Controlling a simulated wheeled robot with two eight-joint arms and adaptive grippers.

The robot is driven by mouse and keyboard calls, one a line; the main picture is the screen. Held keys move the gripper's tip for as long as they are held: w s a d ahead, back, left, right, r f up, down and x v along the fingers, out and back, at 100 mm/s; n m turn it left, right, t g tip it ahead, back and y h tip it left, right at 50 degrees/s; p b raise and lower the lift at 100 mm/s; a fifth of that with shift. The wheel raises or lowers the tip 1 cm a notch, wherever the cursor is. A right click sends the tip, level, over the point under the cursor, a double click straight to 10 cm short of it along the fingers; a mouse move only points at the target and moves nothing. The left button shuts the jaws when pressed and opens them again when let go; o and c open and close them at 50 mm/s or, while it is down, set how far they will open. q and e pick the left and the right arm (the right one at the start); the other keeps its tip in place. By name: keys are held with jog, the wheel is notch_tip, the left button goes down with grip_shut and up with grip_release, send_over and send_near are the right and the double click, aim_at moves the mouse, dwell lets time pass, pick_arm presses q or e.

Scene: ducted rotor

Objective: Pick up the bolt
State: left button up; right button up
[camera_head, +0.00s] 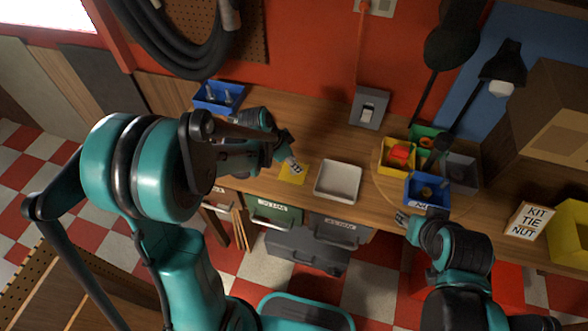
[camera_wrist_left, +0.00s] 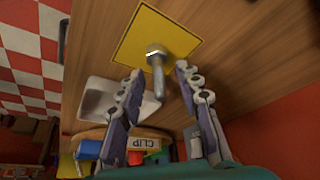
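A silver hex bolt (camera_wrist_left: 157,72) shows in the left wrist view over a yellow square pad (camera_wrist_left: 150,35). Its head is at the pad and its shank points towards my gripper. My left gripper (camera_wrist_left: 159,73) is open, with one finger on each side of the bolt and a visible gap to both. In the head view my left gripper (camera_head: 291,160) is low over the yellow pad (camera_head: 294,175), and the bolt cannot be made out clearly. My right gripper (camera_head: 403,220) is by the table's front edge below the blue bin; its fingers are too small to read.
A white tray (camera_head: 338,181) lies right of the pad. Coloured bins, including a blue bin (camera_head: 427,188), stand on a round board further right. A blue tray (camera_head: 218,97) with upright bolts is at the back left. A switch box (camera_head: 369,108) stands behind.

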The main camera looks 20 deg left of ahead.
pick_arm(q)
grip_shut()
dwell(0.3)
